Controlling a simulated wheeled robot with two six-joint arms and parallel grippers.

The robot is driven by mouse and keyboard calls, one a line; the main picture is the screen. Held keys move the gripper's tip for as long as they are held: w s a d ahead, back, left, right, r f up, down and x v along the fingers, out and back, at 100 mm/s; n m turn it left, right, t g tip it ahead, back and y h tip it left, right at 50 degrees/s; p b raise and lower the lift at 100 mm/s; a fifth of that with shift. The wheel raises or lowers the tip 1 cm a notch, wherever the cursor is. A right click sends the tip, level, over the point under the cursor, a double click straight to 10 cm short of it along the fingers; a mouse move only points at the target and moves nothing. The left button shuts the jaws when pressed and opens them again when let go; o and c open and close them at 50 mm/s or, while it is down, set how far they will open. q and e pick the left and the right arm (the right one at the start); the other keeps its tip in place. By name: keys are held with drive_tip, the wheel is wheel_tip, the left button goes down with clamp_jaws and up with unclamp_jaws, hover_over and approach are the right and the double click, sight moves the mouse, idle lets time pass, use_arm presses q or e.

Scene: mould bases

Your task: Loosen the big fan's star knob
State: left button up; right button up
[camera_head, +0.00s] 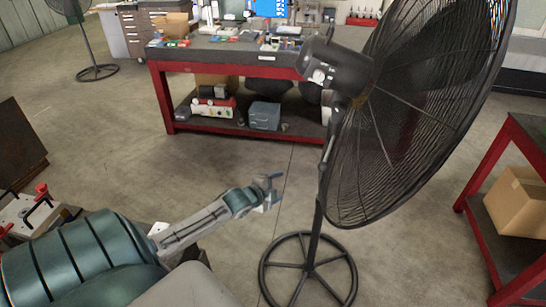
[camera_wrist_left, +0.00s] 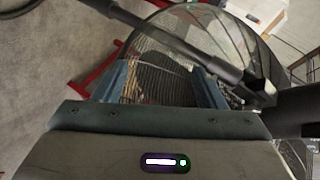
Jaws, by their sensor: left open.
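The big black pedestal fan (camera_head: 372,100) stands on the right in the head view, its round cage facing right. Its motor housing (camera_head: 335,68) sits at the top of the pole (camera_head: 318,215). A dark clamp-like part (camera_wrist_left: 262,95) sits on the pole at the right of the left wrist view; I cannot tell whether it is the star knob. No star shape shows clearly in the head view. My left gripper (camera_head: 270,188) is left of the pole, well below the motor, apart from the fan. Its two blue fingers (camera_wrist_left: 161,75) are spread and empty, with the cage behind them.
The fan's ring base (camera_head: 262,275) rests on the floor. A red-framed workbench (camera_head: 235,68) stands behind. A red-legged table (camera_head: 480,175) with a cardboard box (camera_head: 518,200) is at right. A black bench with red-handled clamps (camera_head: 40,190) is at left. Open floor lies between.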

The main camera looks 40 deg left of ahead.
use_arm(q)
drive_tip(key=f, duration=0.3)
drive_tip(key=shift+s+a+n, duration=0.4)
drive_tip(key=m+t+h+b, duration=0.2)
drive_tip(key=m+h+b, duration=0.2)
drive_tip(key=m+b, duration=1)
approach(336, 111)
drive_tip(key=w+n, duration=0.1)
drive_tip(key=w, duration=0.1)
drive_tip(key=w+d+f+n, duration=0.1)
drive_tip(key=w, duration=0.2)
drive_tip(key=w+n, duration=0.1)
drive_tip(key=w, duration=0.2)
drive_tip(key=shift+d+f+n+g+b, duration=0.25)
drive_tip(key=shift+d+n+g+b, duration=0.05)
drive_tip(key=shift+n+b, duration=0.1)
drive_tip(key=shift+w+d+f, duration=0.1)
drive_tip(key=shift+w+f, duration=0.1)
drive_tip(key=shift+w, duration=0.3)
